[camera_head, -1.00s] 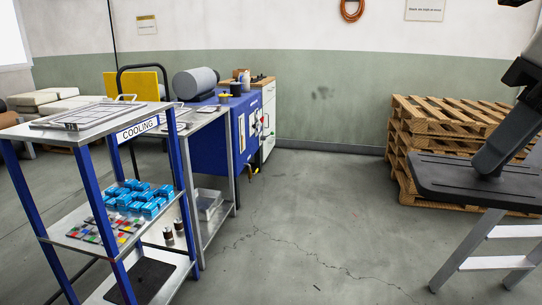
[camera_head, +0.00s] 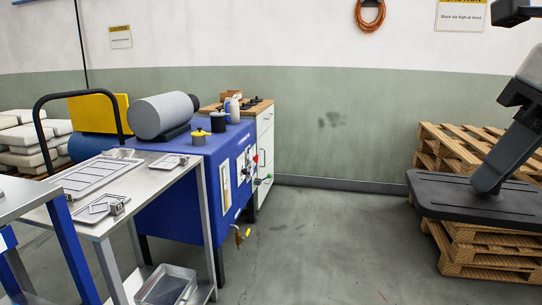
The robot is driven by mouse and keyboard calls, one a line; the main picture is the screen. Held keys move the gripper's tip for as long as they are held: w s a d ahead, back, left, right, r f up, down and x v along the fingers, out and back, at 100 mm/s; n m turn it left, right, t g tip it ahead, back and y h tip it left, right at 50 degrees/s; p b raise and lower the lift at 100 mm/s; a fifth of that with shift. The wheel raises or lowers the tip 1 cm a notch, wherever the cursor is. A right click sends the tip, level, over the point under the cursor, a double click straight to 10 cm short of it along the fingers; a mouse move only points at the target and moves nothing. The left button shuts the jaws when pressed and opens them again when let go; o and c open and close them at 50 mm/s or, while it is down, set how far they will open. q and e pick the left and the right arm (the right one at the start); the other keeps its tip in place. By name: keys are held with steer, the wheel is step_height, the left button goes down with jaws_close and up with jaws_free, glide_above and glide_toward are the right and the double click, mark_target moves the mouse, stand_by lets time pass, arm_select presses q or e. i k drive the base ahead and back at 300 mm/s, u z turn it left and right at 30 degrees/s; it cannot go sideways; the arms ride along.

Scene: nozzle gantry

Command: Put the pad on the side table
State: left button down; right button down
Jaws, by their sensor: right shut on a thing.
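A wide, flat black pad (camera_head: 475,204) with a slanted dark upright shows at the right of the head view. My right gripper (camera_head: 516,98) is above the pad and shut on its upright; the exact contact between the jaws and it is hard to see. The pad hangs level in the air in front of the pallets. A steel table (camera_head: 160,178) with thin metal trays on it stands at the left, beside a blue machine. I cannot tell for certain that it is the side table. My left gripper is out of view.
The blue machine (camera_head: 180,213) carries a grey cylinder (camera_head: 163,115) and small pots. A white cabinet (camera_head: 265,150) with a wooden top stands behind it. A blue-legged rack (camera_head: 66,245) is at the left edge. Stacked pallets (camera_head: 480,275) stand at right. The middle floor is clear.

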mark_target(141, 182)
steer(key=i, duration=2.25)
steer(key=u, duration=3.05)
